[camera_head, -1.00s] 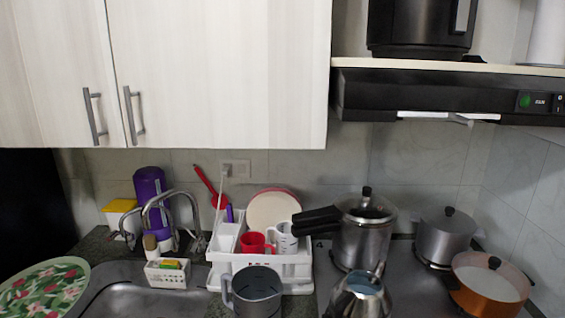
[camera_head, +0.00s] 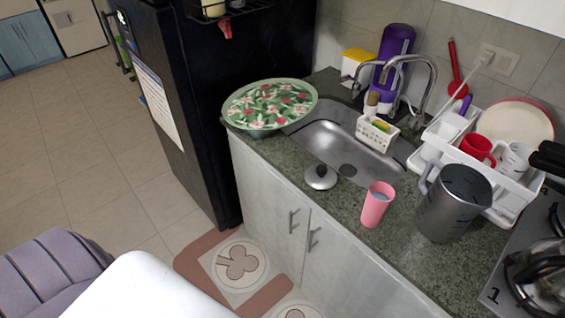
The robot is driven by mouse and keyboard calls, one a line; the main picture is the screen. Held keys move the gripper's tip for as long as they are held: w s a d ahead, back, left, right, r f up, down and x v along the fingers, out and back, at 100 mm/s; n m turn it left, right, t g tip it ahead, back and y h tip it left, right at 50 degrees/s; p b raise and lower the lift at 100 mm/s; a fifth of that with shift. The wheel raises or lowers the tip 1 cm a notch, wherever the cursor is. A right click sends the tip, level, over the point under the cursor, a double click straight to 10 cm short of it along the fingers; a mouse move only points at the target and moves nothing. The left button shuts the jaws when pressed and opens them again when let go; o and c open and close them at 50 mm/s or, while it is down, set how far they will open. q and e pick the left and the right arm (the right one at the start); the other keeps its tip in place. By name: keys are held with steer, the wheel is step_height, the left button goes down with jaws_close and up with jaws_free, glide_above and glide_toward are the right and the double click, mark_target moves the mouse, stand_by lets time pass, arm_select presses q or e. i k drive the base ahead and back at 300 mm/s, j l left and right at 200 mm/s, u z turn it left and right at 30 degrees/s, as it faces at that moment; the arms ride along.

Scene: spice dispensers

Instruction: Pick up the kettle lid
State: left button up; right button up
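A small silver lid with a dark knob (camera_head: 320,177) lies on the granite counter in front of the sink, left of a pink cup; it looks like the kettle lid. A shiny metal vessel (camera_head: 541,277) on the stove at the right edge is cut off by the frame, and I cannot tell whether it is the kettle. Neither of my grippers is in view.
The pink cup (camera_head: 377,204) and a grey jug (camera_head: 453,203) stand right of the lid. The sink (camera_head: 345,138) lies behind it. A floral tray (camera_head: 270,104) sits at the counter's left end. A white dish rack (camera_head: 500,205) is at right. The floor (camera_head: 80,130) is open at left.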

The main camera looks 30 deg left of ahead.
mark_target(319, 177)
steer(key=u, duration=0.65)
steer(key=z, duration=1.7)
steer(key=u, duration=1.7)
steer(key=i+j, duration=0.1)
steer(key=j, duration=0.3)
steer(key=i+j+z, duration=0.1)
steer(key=j, duration=0.3)
